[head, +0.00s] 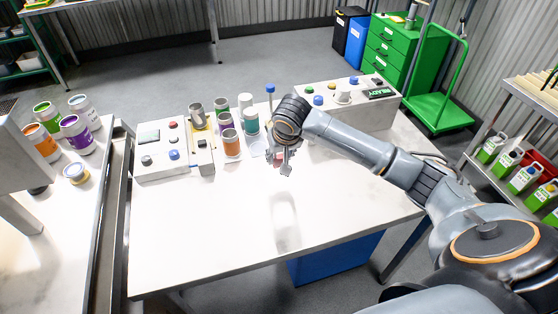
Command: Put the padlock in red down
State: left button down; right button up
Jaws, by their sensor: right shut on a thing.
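My right gripper (284,163) comes in from the right and points down over the middle of the white table (200,230). It is shut on the red padlock (279,157), of which only a small reddish patch shows between the fingers. The rest of the padlock is hidden by the gripper. I cannot tell whether the padlock touches the table. My left gripper is not in view.
Left of the gripper stand several cans, one orange (231,144), and a control box (160,160). A second control panel (345,97) stands behind my right arm. A blue bin (335,258) is under the table. The table's front is clear.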

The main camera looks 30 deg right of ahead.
aim_at(279, 157)
jog(key=shift+w+d+f, duration=0.25)
jog(key=shift+w+f, duration=0.2)
jog(key=shift+f, duration=0.15)
jog(key=shift+w+d+f, duration=0.2)
jog(key=shift+w+f, duration=0.25)
jog(key=shift+f, duration=0.15)
jog(key=shift+w+d+f, duration=0.15)
jog(key=shift+w+f, duration=0.2)
jog(key=shift+f, duration=0.15)
notch_tip(279, 157, down, 3)
jog(key=shift+w+p, duration=0.15)
jog(key=shift+p, duration=0.65)
jog(key=shift+f, duration=0.2)
jog(key=o, duration=1.2)
jog(key=shift+f, duration=0.15)
